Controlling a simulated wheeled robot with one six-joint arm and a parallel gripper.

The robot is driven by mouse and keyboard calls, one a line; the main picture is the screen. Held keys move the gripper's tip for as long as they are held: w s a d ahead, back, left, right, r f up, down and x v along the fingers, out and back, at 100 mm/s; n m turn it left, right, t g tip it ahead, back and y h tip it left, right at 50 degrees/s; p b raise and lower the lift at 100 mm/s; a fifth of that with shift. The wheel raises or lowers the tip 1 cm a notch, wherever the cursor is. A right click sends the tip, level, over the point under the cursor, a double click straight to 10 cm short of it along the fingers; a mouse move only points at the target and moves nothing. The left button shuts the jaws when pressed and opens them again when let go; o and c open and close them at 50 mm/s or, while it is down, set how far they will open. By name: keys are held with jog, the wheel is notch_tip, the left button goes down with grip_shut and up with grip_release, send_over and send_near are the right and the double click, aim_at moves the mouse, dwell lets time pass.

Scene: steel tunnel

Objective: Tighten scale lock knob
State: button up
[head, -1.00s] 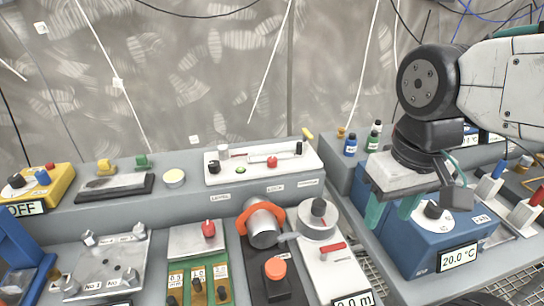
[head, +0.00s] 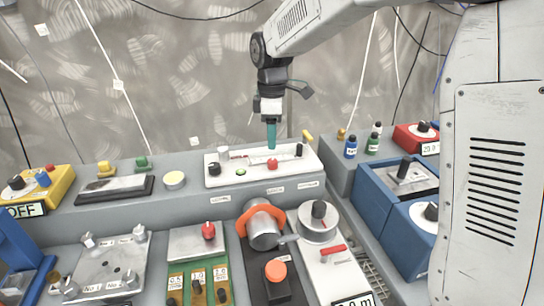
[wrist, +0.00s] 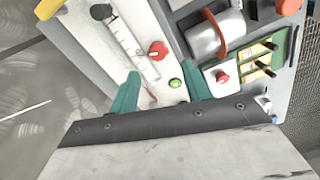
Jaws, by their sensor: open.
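A white instrument plate (head: 256,178) with a ruled scale lies on the raised grey shelf. It carries a red knob (head: 272,163), a green round level (head: 241,171) and black knobs at its left (head: 214,168) and right (head: 299,149). The wrist view shows the red knob (wrist: 158,50) with a white pointer line and the scale strip (wrist: 130,45). I cannot read which knob is the scale lock. My gripper (head: 271,149) points down above the plate, behind the red knob. Its teal fingers (wrist: 160,88) are apart and empty, with the red knob ahead of them.
A yellow handle (head: 307,135) stands by the plate's right end, with small bottles (head: 350,147) farther right. In front are an orange-ringed cylinder (head: 262,228) and a round grey dial (head: 318,222). A blue box (head: 395,195) stands at right. The curtain wall is behind.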

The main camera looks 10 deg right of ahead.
aim_at(272, 160)
jog(key=shift+w+n, duration=0.2)
jog(key=shift+n, duration=0.5)
jog(key=shift+f, duration=0.25)
notch_tip(272, 160, down, 7)
jog(key=shift+c, duration=0.3)
jog(key=c, duration=0.9)
